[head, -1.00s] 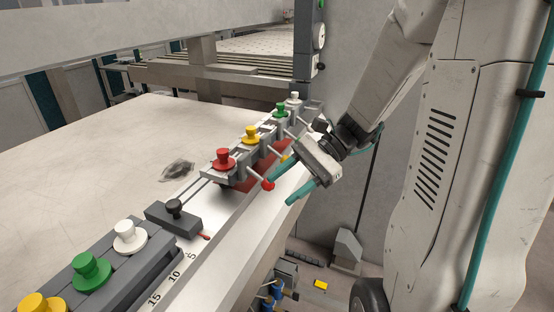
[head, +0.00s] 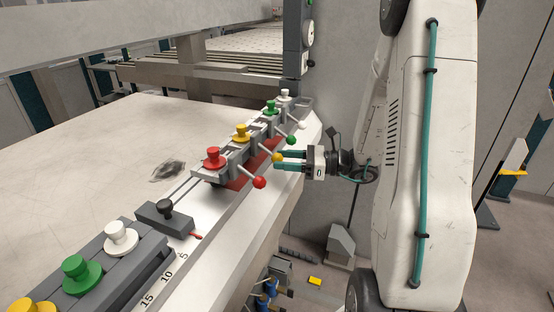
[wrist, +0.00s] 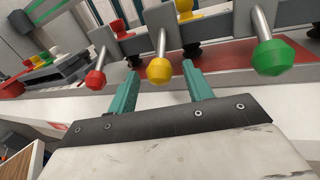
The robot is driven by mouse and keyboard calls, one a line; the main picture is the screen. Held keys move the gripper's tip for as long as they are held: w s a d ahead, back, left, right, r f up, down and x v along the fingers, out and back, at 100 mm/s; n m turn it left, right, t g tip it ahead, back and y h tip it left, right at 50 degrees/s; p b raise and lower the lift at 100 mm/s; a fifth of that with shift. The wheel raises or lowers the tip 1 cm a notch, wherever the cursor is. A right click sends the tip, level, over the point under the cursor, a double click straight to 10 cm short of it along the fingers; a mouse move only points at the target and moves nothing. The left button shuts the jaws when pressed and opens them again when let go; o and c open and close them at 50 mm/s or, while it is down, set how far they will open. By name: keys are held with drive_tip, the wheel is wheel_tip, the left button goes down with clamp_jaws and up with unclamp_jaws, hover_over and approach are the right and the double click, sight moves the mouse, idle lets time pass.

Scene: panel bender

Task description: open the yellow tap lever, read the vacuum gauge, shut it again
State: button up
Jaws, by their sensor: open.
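The yellow tap lever's ball (head: 278,157) ends a metal rod on the front of the clamp row. In the wrist view the yellow ball (wrist: 159,70) lies ahead of and between the two teal fingertips. My gripper (head: 276,161) is open at the yellow ball, its fingers pointing left; it also shows in the wrist view (wrist: 161,72). I cannot tell whether a finger touches the ball. The red lever ball (head: 259,182) is on the near side, the green one (head: 291,140) on the far side. A round white dial (head: 309,33), possibly the vacuum gauge, is on the grey post; its reading is too small.
Red, yellow and green knobs stand above the levers, with the yellow knob (head: 240,132) in the middle. A white worktable (head: 90,150) fills the left. A dark clamp block (head: 168,218) sits nearer.

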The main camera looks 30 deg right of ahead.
sight(270, 153)
drive_tip(key=shift+x, duration=1.25)
clamp_jaws()
drive_tip(key=shift+d+r, duration=0.1)
